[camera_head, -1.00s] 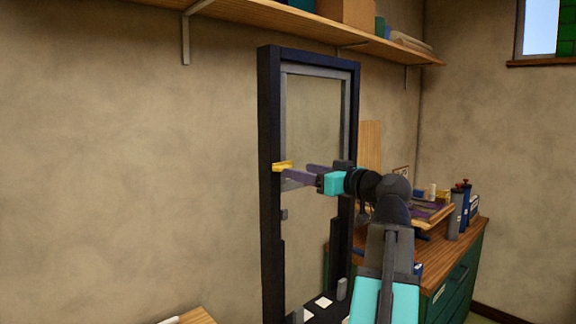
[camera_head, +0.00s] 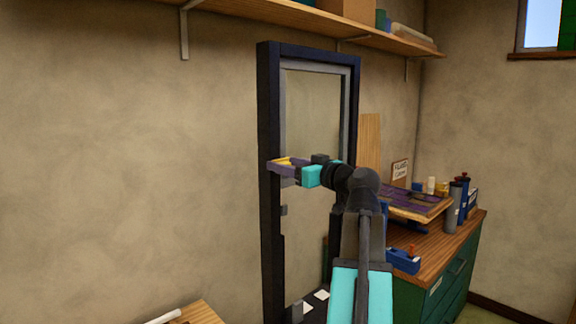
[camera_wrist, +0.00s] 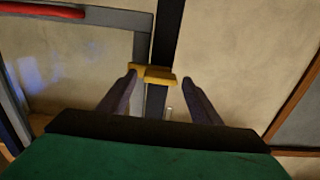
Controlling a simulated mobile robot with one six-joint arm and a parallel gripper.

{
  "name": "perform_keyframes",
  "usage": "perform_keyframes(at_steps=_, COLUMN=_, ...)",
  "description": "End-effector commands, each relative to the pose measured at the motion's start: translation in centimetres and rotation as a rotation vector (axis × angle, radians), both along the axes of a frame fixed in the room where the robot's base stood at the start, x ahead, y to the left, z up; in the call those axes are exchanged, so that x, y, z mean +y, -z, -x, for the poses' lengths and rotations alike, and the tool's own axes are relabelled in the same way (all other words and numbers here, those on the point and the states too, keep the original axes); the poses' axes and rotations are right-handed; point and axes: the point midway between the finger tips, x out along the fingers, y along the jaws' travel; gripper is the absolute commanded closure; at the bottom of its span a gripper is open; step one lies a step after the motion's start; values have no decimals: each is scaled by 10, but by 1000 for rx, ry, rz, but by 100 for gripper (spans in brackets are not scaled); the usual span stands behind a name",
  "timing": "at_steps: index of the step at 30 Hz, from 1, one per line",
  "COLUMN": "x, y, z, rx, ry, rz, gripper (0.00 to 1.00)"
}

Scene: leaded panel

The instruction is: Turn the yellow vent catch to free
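The yellow vent catch (camera_wrist: 153,75) sits on the dark left post of the upright frame (camera_head: 268,110). In the wrist view it lies crosswise over the post, between the tips of my gripper's two purple fingers (camera_wrist: 159,77). The left fingertip is close to the catch's left end; I cannot tell whether it touches. A gap shows between the catch and the right finger. My gripper (camera_head: 278,165) is open and reaches the post in the head view, where its fingers partly hide the catch.
A grey inner frame (camera_head: 318,67) stands inside the dark frame. To the right is a green cabinet (camera_head: 462,275) with a wooden top, bottles and a tray. A shelf (camera_head: 300,18) runs above. The wall left of the frame is clear.

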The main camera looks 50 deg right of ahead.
Motion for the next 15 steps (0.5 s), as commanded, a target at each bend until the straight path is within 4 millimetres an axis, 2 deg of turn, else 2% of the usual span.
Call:
perform_keyframes(at_steps=1, x=0, y=0, z=0, rx=0, ry=0, rz=0, gripper=51)
perform_keyframes(at_steps=6, x=0, y=0, z=0, rx=0, ry=-1, rz=0, gripper=79)
perform_keyframes(at_steps=7, x=0, y=0, z=0, rx=0, ry=-1, rz=0, gripper=82)
perform_keyframes(at_steps=15, x=0, y=0, z=0, rx=-2, ry=0, rz=-18, gripper=82)
